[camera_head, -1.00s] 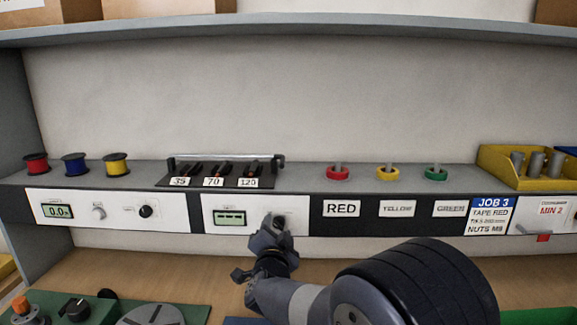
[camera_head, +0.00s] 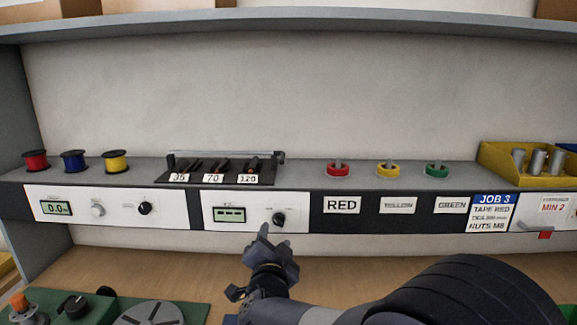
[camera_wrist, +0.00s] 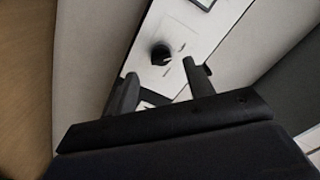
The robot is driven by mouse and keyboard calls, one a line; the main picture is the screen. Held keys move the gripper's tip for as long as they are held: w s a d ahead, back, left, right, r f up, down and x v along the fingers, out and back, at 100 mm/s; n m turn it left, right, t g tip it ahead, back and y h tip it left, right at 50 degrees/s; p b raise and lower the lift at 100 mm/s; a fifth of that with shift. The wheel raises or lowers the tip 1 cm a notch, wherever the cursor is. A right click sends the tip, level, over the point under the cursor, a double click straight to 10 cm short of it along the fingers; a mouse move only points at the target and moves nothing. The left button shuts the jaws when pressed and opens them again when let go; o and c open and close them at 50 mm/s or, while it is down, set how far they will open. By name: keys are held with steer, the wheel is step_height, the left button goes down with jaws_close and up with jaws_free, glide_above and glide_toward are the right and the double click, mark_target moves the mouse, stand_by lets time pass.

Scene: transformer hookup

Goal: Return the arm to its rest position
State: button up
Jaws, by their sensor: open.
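My gripper (camera_head: 268,243) is open and empty in the head view, just below a white panel (camera_head: 232,217) with a small display and a black knob (camera_head: 279,219). It is apart from the knob. In the wrist view, the two fingers of my gripper (camera_wrist: 160,85) stand spread, and the black knob (camera_wrist: 161,54) shows on the white panel beyond them. The arm reaches in from the lower right of the head view.
A shelf holds wire spools (camera_head: 74,161), a rack of lugs (camera_head: 216,170), tape rolls (camera_head: 388,170) and a yellow bin (camera_head: 545,183). Another white panel (camera_head: 105,208) has a display and knob. A green board (camera_head: 190,312) lies on the wooden bench (camera_head: 150,265).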

mark_target(277, 223)
steer(key=w+p, duration=0.1)
steer(key=w, duration=0.4)
steer(key=shift+d+r, duration=0.1)
steer(key=shift+d, duration=0.05)
steer(key=shift+w+m, duration=0.3)
steer(key=shift+s+m+b, duration=0.15)
steer(key=shift+m+b, duration=0.25)
steer(key=shift+m, duration=0.4)
steer(key=m, duration=0.2)
steer(key=shift+m, duration=0.3)
steer(key=m, duration=0.4)
steer(key=shift+r+m, duration=0.15)
steer(key=shift+m, duration=0.25)
steer(key=m+p, duration=0.2)
steer(key=m, duration=0.2)
steer(key=shift+r+m, duration=0.15)
steer(key=shift+m, duration=0.15)
steer(key=m+p, duration=0.3)
steer(key=p, duration=0.1)
steer(key=shift+r+m, duration=0.1)
steer(key=shift+m, duration=0.2)
steer(key=shift+s, duration=0.1)
steer(key=shift+s+f+b, duration=0.2)
steer(key=shift+s+b, duration=0.3)
steer(key=shift+s, duration=0.65)
steer(key=shift+r, duration=0.15)
